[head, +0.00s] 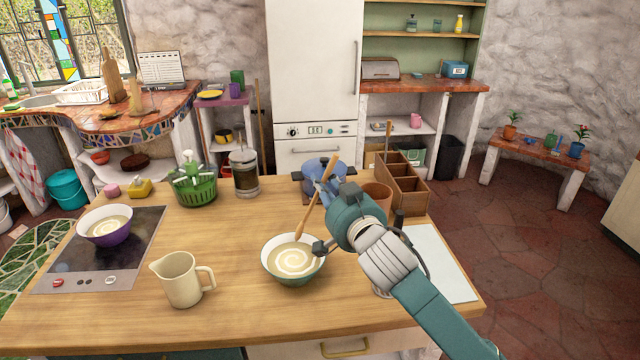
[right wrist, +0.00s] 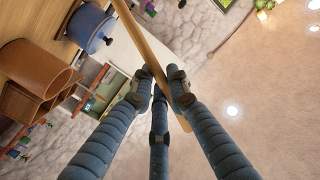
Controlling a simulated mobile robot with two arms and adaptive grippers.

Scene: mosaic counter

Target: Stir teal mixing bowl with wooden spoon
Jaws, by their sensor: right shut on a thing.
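The teal mixing bowl (head: 293,282) stands on the wooden counter, filled with a pale cream mix with a white swirl. My right gripper (head: 322,203) is above and behind the bowl's right side, shut on the wooden spoon (head: 331,172). The spoon is tilted, its upper end leaning right and its lower end over the far part of the bowl. I cannot tell whether that end touches the mix. The right wrist view shows the spoon (right wrist: 150,55) between the fingers of the gripper (right wrist: 164,88). My left gripper is not in view.
A cream jug (head: 181,280) stands left of the bowl. A purple bowl (head: 105,232) sits on the black hob (head: 75,268). Behind are a blue pot (head: 312,187), a brown pot (head: 377,192) and a wooden divided box (head: 402,190). A white board (head: 440,262) lies at right.

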